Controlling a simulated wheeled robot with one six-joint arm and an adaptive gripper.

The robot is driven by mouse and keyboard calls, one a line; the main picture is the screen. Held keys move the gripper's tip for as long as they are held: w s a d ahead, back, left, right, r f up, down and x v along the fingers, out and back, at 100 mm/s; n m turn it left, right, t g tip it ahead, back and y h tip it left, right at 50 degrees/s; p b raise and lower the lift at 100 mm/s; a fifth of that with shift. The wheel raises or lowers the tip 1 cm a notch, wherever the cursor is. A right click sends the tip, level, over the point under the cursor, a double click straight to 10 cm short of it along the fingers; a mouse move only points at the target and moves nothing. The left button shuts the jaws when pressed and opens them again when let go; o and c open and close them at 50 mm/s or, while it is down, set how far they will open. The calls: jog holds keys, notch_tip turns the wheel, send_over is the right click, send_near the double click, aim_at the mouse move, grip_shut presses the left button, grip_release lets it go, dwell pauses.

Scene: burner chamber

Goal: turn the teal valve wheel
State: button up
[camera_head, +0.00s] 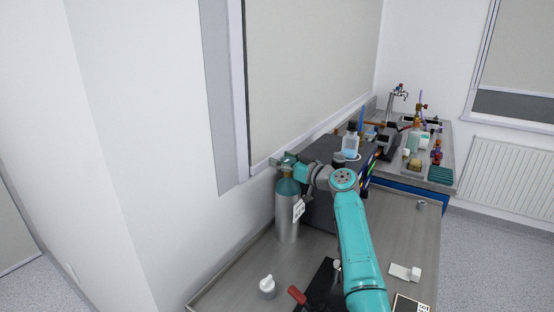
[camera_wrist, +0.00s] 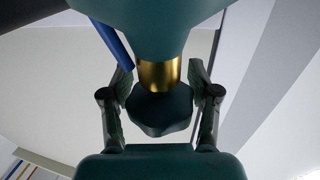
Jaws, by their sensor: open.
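A gas cylinder (camera_head: 288,222) with a silver body, a teal shoulder and a tag stands upright on the metal bench by the wall. In the wrist view its teal shoulder (camera_wrist: 140,15) fills the top, with a brass neck (camera_wrist: 159,75) below. The dark teal valve wheel (camera_wrist: 160,112), with a lobed edge, sits at the end of the neck. My gripper (camera_wrist: 160,76) is open, with one finger on each side of the wheel and neck and visible gaps between. In the head view my gripper (camera_head: 290,161) is at the cylinder's top and hides the wheel.
A blue hose or bar (camera_wrist: 109,42) runs close to my left finger. A dark box-shaped unit (camera_head: 319,207) stands right of the cylinder, with a bottle (camera_head: 350,143) on top. A white bottle (camera_head: 267,286) and a red-handled tool (camera_head: 297,296) are at the bench front.

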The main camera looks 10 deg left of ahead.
jog(key=shift+a, duration=0.1)
jog(key=c, duration=0.9)
